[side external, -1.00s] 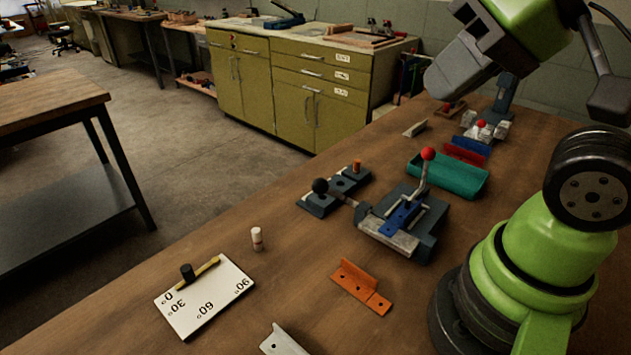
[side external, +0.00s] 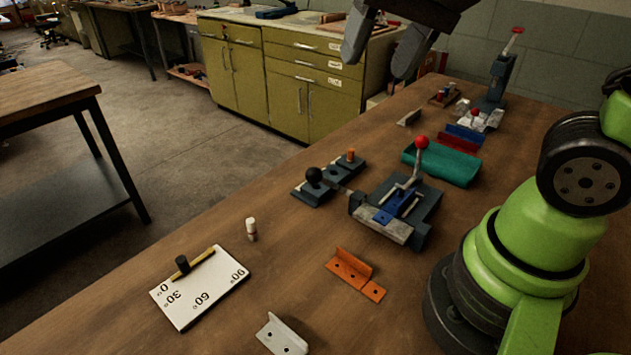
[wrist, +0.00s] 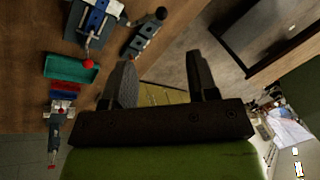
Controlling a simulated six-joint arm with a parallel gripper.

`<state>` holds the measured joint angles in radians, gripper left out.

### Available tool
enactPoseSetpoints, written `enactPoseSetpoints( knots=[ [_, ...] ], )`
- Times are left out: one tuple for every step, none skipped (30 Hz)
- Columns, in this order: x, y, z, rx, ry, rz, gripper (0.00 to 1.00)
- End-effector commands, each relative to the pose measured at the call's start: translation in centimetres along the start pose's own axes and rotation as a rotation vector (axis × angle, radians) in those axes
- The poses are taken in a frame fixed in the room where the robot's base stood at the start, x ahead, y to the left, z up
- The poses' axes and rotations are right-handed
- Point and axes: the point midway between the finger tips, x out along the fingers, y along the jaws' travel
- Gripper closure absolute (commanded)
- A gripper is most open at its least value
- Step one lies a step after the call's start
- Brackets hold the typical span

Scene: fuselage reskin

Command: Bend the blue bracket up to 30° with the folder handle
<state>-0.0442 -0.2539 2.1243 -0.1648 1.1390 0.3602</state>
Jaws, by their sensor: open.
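The blue bracket (side external: 383,215) lies in the dark folder (side external: 425,213) on the bench and looks flat. It also shows in the wrist view (wrist: 95,20). The folder handle (side external: 415,165) stands up from the folder, tipped with a red ball (side external: 421,142), also seen in the wrist view (wrist: 88,64). The white angle plate (side external: 205,295) marked 0, 30, 60, 90 has its yellow pointer (side external: 201,259) along the 0 side. My gripper (side external: 378,64) is open and empty, high above the bench beyond the folder. Its two fingers show apart in the wrist view (wrist: 160,62).
An orange bracket (side external: 352,272) and a grey bracket (side external: 281,335) lie in front. A black-knobbed fixture (side external: 325,180) stands left of the folder. Behind are a teal tray (side external: 440,165), red and blue strips and a lever press (side external: 497,75). A white-topped peg (side external: 251,228) stands near the angle plate.

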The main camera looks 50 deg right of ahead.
Motion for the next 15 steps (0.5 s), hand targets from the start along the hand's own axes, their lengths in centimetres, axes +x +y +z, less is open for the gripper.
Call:
enactPoseSetpoints(
  knots=[
    [1.1, -0.8, -0.9, 0.059, -0.042, 0.052, 0.46],
    [1.6, -1.2, -1.5, 0.100, -0.062, 0.083, 0.46],
    [2.5, -1.6, -2.1, 0.154, -0.086, 0.127, 0.46],
    [3.2, -2.0, -2.6, 0.195, -0.102, 0.160, 0.46],
    [4.0, -2.3, -3.0, 0.236, -0.118, 0.195, 0.46],
    [5.0, -2.7, -3.5, 0.289, -0.134, 0.242, 0.46],
    [5.9, -3.0, -3.9, 0.331, -0.144, 0.278, 0.46],
    [6.8, -3.2, -4.3, 0.371, -0.153, 0.314, 0.46],
    [8.0, -3.4, -4.7, 0.423, -0.160, 0.362, 0.46],
    [8.9, -3.6, -4.9, 0.461, -0.165, 0.396, 0.46],
    [9.7, -3.7, -5.2, 0.495, -0.167, 0.429, 0.46],
    [10.8, -3.8, -5.4, 0.538, -0.167, 0.471, 0.46],
    [11.6, -3.9, -5.5, 0.568, -0.166, 0.499, 0.46],
    [12.3, -3.9, -5.6, 0.595, -0.165, 0.525, 0.46],
    [13.1, -3.9, -5.7, 0.627, -0.161, 0.555, 0.46]
  ],
)
